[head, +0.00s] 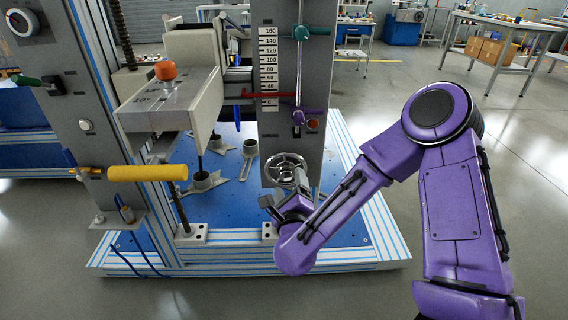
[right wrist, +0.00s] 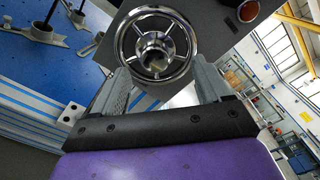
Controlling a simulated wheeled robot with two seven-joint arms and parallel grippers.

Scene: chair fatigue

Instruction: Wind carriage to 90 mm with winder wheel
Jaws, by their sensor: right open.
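The winder wheel (head: 286,168) is a shiny metal handwheel low on the grey column (head: 274,130). My right gripper (head: 284,200) is just in front of and below it. In the right wrist view the wheel (right wrist: 154,50) with its hub lies ahead of the two open fingers (right wrist: 160,84); I cannot tell whether they touch its rim. A white millimetre scale (head: 268,68) runs up the column. A red pointer (head: 262,95) lies across its lower part, near 20. I cannot clearly make out which part is the carriage. My left gripper is not in view.
A grey block with an orange knob (head: 165,70) stands out at left, above a yellow handle (head: 147,173). A green lever (head: 301,32) and a purple lever (head: 308,116) sit on the column. The blue base plate (head: 222,218) lies below. The floor at right is open.

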